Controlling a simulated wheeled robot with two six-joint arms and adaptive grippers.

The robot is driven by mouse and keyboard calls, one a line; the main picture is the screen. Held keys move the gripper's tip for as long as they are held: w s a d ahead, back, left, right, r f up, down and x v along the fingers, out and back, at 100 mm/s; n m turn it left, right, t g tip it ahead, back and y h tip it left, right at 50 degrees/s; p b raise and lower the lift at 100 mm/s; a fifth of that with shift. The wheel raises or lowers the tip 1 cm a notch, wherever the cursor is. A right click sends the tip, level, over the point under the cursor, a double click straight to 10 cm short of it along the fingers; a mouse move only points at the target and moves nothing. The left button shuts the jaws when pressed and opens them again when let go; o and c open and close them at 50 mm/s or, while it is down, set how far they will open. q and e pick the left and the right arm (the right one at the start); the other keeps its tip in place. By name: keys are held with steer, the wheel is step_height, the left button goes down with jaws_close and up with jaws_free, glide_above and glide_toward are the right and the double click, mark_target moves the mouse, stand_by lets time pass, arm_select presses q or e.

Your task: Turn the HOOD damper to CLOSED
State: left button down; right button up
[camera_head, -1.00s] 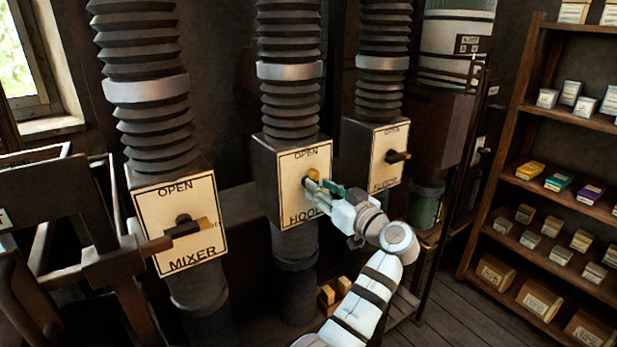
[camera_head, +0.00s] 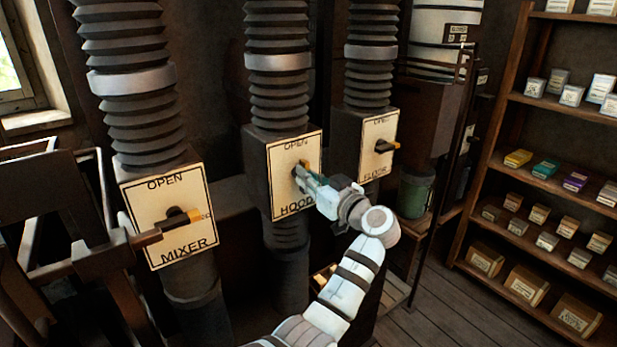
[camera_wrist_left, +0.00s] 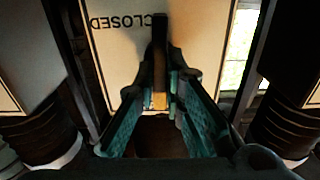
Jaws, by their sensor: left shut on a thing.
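The HOOD damper plate (camera_head: 283,200) is on a grey box in the middle of the head view, with OPEN at its top. In the left wrist view the plate (camera_wrist_left: 115,65) shows upside-down CLOSED lettering. Its handle is a dark bar (camera_wrist_left: 160,50) with a yellow end (camera_wrist_left: 159,100). My left gripper (camera_head: 303,175) is at the plate's middle. In the left wrist view its green fingers (camera_wrist_left: 158,88) are shut on the handle, one on each side. The gripper hides most of the handle in the head view. My right gripper is not in view.
A brown frame (camera_head: 100,250) stands before MIXER. Shelves (camera_head: 515,98) with boxes stand at far right. Open floor shows at lower right.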

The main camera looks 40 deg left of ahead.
arm_select(q)
steer(key=shift+w+d+f+m+p, duration=0.15)
steer(key=shift+m+p, duration=0.8)
steer(key=shift+m, duration=1.95)
steer(key=shift+w+a+f+m+p, duration=0.1)
steer(key=shift+m+p, duration=0.8)
steer(key=shift+m, duration=2)
steer(key=shift+w+d+f+m+p, duration=0.15)
steer(key=shift+m+p, duration=0.8)
steer(key=shift+m, duration=1.95)
steer(key=shift+a, duration=0.1)
steer(key=c, duration=1.7)
jaws_free()
steer(key=shift+f, duration=0.1)
